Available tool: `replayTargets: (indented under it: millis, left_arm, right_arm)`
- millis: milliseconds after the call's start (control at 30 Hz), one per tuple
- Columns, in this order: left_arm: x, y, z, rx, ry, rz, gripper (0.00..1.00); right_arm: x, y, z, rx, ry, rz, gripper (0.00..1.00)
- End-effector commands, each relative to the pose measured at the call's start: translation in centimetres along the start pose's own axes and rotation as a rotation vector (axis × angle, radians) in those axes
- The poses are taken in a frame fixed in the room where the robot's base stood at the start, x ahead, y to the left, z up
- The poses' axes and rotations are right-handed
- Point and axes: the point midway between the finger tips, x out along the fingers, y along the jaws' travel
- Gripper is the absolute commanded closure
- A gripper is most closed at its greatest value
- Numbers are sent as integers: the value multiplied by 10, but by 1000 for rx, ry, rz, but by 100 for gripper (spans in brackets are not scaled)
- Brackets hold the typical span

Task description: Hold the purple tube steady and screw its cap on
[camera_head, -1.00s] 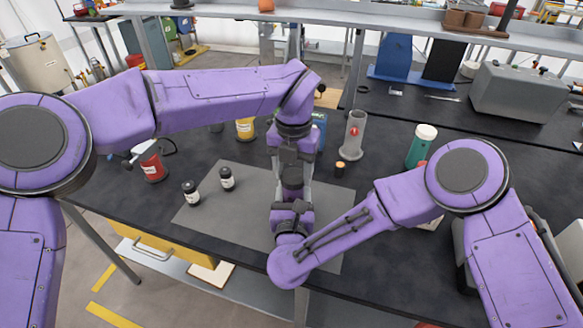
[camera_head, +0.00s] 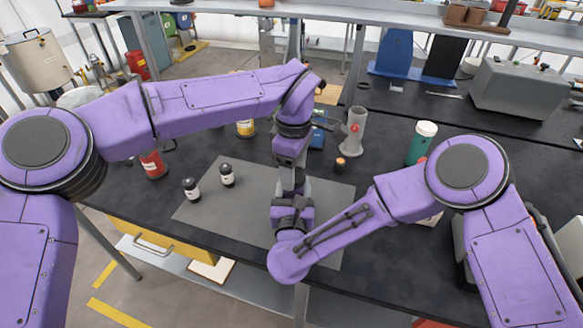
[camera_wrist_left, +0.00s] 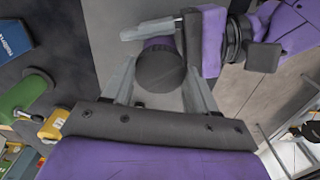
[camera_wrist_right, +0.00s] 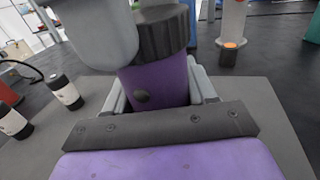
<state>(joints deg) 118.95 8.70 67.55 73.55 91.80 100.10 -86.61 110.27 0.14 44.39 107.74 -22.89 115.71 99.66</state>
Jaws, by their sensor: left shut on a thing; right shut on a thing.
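The purple tube (camera_wrist_right: 157,85) stands upright in the right wrist view, between the fingers of my right gripper (camera_wrist_right: 160,92), which is shut on it. The black ribbed cap (camera_wrist_right: 162,35) sits over the tube's top with no clear gap. In the left wrist view the cap's round dark top (camera_wrist_left: 160,72) lies between the fingers of my left gripper (camera_wrist_left: 158,80), shut on it from above. A strip of the purple tube (camera_wrist_left: 157,42) shows beside the cap. In the head view my left gripper (camera_head: 292,187) is above my right gripper (camera_head: 291,208); tube and cap are mostly hidden.
Two dark bottles with white labels (camera_head: 191,189) (camera_head: 227,175) stand on the grey mat (camera_head: 230,215). A grey cylinder (camera_head: 354,132), a small orange-topped jar (camera_head: 341,164) and a green bottle (camera_head: 421,142) stand to the right. Clear mat lies left of the grippers.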

Motion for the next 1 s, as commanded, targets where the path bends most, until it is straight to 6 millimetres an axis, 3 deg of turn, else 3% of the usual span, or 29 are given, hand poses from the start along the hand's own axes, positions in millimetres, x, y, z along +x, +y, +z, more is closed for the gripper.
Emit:
replayTargets:
  millis: [200, 400, 567, 867, 900, 967, 1000]
  left_arm:
    - [0, 2, -3, 695, 3, 4, 70]
    - [0, 4, -3, 1229, 8, 6, 70]
    - [0, 4, -4, 1420, 10, 6, 70]
    - [0, 5, -4, 1442, 13, 7, 70]
    - [-1, 5, -4, 1442, 12, 7, 33]
    - [-1, 4, -4, 1441, 11, 7, 17]
    - [0, 4, -3, 1442, 10, 6, 17]
  right_arm:
    - [0, -1, -1, 1, 2, -3, 100]
    - [-1, -1, -1, 1, 2, -2, 100]
    - [-1, -1, -1, 1, 2, -1, 100]
    - [-2, 0, -1, 1, 3, 1, 100]
    - [-2, 0, -1, 1, 3, 1, 100]
    - [-2, 0, -1, 1, 3, 1, 100]
    - [-1, 0, -1, 1, 3, 1, 100]
